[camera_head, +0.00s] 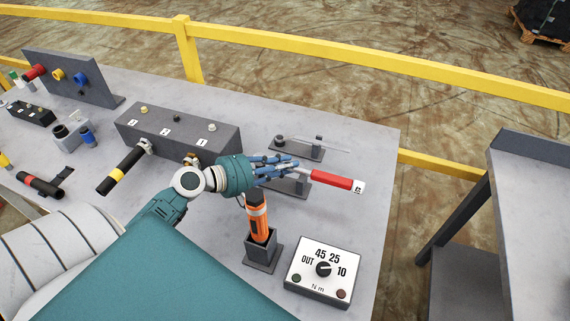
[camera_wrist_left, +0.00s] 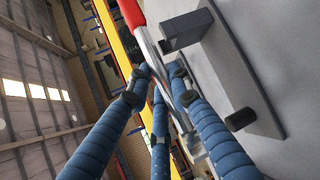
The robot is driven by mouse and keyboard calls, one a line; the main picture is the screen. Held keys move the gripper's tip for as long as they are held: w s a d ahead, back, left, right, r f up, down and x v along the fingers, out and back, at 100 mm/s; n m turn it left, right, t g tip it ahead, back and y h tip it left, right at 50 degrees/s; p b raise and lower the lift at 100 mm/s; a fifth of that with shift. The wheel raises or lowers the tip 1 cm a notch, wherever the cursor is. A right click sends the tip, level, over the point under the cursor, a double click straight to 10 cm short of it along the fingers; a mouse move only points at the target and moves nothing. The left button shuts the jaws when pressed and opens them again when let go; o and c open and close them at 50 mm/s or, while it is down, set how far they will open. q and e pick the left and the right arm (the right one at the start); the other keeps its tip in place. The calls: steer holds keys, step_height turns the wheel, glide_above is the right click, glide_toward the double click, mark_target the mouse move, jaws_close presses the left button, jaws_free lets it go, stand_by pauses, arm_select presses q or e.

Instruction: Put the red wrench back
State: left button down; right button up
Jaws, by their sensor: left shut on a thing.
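The red wrench (camera_head: 332,179) has a red handle with a white end, pointing right over the table. In the left wrist view its red grip (camera_wrist_left: 131,12) and metal shaft (camera_wrist_left: 148,50) show. My left gripper (camera_head: 280,167) is shut on the shaft, with blue fingers (camera_wrist_left: 162,82) around it. A grey holder (camera_head: 296,188) with uprights lies just below the hand, partly hidden. In the left wrist view a grey holder (camera_wrist_left: 238,70) is beside the shaft; I cannot tell whether they touch. The wrench's far end is hidden by the hand. My right gripper is not in view.
A second grey holder (camera_head: 300,152) stands behind the hand. An orange tool (camera_head: 257,218) stands upright in a dark socket in front. A dial box (camera_head: 323,272) is at front right. A grey numbered block (camera_head: 178,137) with a black-handled tool is at left. The table's right edge is near.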

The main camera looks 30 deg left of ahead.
arm_select(q)
steer(key=shift+f+b, duration=0.85)
steer(key=shift+f, duration=0.3)
steer(key=c, duration=1.5)
jaws_free()
steer(key=shift+f, duration=0.1)
steer(key=shift+f, duration=0.1)
steer(key=shift+s, duration=0.15)
steer(key=v, duration=1.2)
